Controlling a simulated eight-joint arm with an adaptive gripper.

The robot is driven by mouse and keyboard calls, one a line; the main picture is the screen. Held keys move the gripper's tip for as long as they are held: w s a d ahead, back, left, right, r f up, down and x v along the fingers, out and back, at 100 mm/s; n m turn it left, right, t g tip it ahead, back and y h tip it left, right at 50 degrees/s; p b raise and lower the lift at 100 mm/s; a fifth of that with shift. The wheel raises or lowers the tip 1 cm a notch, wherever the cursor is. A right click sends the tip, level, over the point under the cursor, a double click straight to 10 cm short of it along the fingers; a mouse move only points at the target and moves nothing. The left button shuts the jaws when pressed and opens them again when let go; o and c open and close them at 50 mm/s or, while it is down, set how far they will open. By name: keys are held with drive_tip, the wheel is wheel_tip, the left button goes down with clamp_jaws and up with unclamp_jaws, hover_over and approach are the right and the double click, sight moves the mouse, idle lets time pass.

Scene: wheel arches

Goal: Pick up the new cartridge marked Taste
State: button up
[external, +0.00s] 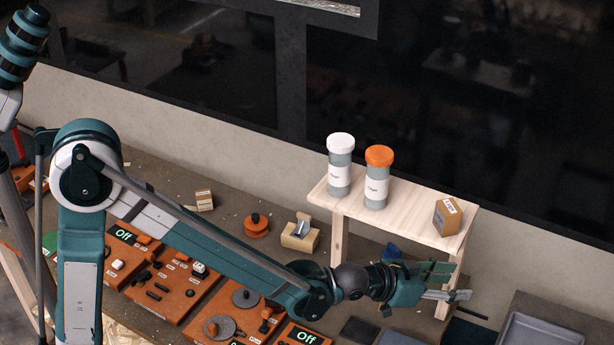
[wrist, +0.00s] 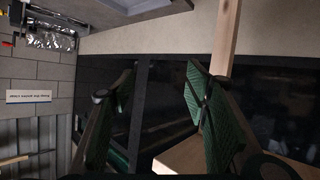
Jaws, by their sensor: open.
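Two grey cylindrical containers with pale labels stand upright on a raised wooden shelf (external: 408,214). One has a white cap (external: 340,165); the other, just to its right, has an orange cap (external: 377,177). Their label words are too small to read, so I cannot tell which is marked Taste. My gripper (external: 458,282) is open and empty, below and in front of the shelf's right end, apart from both containers. In the wrist view, its two green-padded fingers (wrist: 160,88) are spread with nothing between them. Neither container shows clearly there.
A small cardboard box (external: 447,217) stands at the shelf's right end. Orange panels (external: 165,275) with switches and knobs cover the bench under my arm. An orange round knob-like piece (external: 256,226) and a wooden block (external: 300,235) sit behind. A grey tray (external: 545,335) lies at lower right.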

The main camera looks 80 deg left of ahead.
drive_tip(key=s+a+f+n+y+b, duration=0.1)
drive_tip(key=a+f+y, duration=0.1)
drive_tip(key=a+f, duration=0.5)
drive_tip(key=s+a+f+y+b, duration=0.1)
drive_tip(key=a+f+b, duration=0.15)
drive_tip(key=a, duration=0.85)
drive_tip(key=n+y+b, duration=0.1)
drive_tip(key=y, duration=0.1)
approach(391, 252)
drive_tip(key=shift+g, duration=0.3)
drive_tip(key=x, duration=0.4)
drive_tip(key=shift+w+a+r, duration=0.1)
drive_tip(key=shift+w+r, duration=0.2)
drive_tip(key=shift+w, duration=0.05)
drive_tip(key=shift+b+x, duration=0.75)
drive_tip(key=shift+x, duration=2.7)
drive_tip(key=shift+w, duration=0.1)
drive_tip(key=b+x, duration=0.1)
drive_tip(key=x, duration=0.4)
drive_tip(key=shift+c, duration=0.5)
